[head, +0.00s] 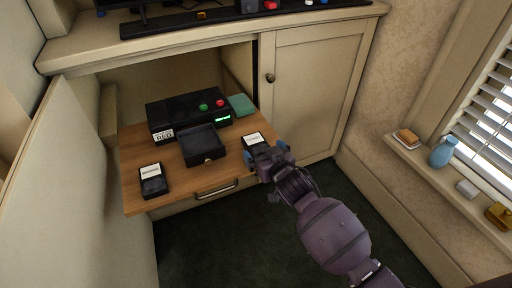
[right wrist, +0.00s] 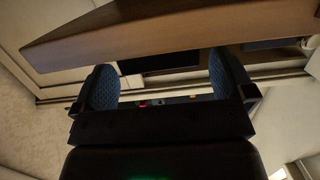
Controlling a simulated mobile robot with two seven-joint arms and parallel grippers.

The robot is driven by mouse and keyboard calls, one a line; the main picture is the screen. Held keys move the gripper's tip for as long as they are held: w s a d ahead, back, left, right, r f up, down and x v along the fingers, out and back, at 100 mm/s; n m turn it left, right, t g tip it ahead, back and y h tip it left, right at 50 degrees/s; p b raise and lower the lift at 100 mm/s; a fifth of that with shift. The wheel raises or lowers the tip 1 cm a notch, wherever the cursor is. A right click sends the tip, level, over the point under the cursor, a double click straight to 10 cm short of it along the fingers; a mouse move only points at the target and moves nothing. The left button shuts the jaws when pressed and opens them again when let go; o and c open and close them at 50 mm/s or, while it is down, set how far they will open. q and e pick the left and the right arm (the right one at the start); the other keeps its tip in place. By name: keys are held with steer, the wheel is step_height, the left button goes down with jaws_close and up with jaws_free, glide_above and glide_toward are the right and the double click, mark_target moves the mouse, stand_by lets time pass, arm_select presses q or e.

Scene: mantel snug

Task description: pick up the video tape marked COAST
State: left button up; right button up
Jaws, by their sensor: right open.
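A black video tape with a white label (head: 252,139) lies near the right edge of the wooden pull-out shelf (head: 133,204). My right gripper (head: 269,157) is at its near end and hides part of it. A second black tape with a white label (head: 152,181) lies at the shelf's front left. Both labels are too small to read, so I cannot tell which says COAST. My left gripper is out of view.
A black player (head: 187,108) with red and green buttons stands at the shelf's back. In front is an open black tray (head: 204,146). A teal item (head: 242,104) lies to the player's right. A cupboard door (head: 312,95) is behind. Bare wood lies between left tape and tray.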

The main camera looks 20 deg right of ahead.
mark_target(257, 144)
steer(key=shift+w+a+f+b, duration=0.1)
steer(key=shift+w+f+b, duration=0.15)
steer(key=shift+w, duration=0.25)
steer(key=shift+w+a+f+b, duration=0.15)
steer(key=shift+w+f, duration=0.15)
steer(key=shift+w, duration=0.2)
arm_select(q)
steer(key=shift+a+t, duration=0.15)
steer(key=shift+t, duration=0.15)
arm_select(e)
steer(key=shift+w+d+r, duration=0.1)
steer(key=shift+w+r, duration=0.1)
steer(key=shift+w, duration=0.45)
